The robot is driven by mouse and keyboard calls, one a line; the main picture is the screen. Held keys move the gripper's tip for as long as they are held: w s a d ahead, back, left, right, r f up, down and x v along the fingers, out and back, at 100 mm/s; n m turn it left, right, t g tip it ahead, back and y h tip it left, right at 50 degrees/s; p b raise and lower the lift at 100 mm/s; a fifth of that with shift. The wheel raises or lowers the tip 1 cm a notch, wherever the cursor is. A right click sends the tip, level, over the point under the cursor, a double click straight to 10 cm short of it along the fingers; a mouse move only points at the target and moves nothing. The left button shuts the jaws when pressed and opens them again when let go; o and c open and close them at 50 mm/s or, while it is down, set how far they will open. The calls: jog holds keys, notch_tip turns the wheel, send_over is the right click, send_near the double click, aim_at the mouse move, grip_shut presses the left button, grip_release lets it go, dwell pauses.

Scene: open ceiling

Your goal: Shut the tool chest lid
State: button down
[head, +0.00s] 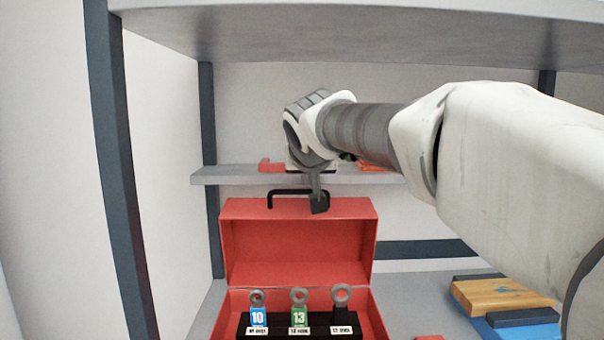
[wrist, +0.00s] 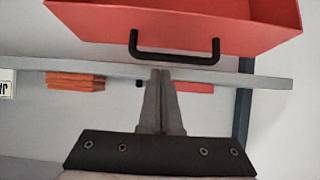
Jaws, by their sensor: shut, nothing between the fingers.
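The red tool chest (head: 300,240) stands on the grey surface in the head view with its lid raised and its inside facing me. The lid's black handle (head: 285,193) sticks up from the lid's top edge. My gripper (head: 318,205) hangs at the top edge of the lid, over the handle's right side, fingers pointing down. In the wrist view the lid (wrist: 180,22) and its handle (wrist: 175,58) show above my shut, empty fingers (wrist: 160,75). Whether the fingers touch the lid or handle is unclear.
Inside the chest a black holder (head: 315,325) carries ring-topped tools with labels. A grey shelf (head: 240,175) with red items runs behind the lid. A higher shelf (head: 350,20) lies above my arm. Wood and blue blocks (head: 500,296) sit at right.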

aim_at(309, 210)
jog(key=shift+x, duration=1.8)
jog(key=shift+s+d+b, duration=0.1)
jog(key=shift+s+b, duration=0.1)
jog(key=shift+b, duration=0.1)
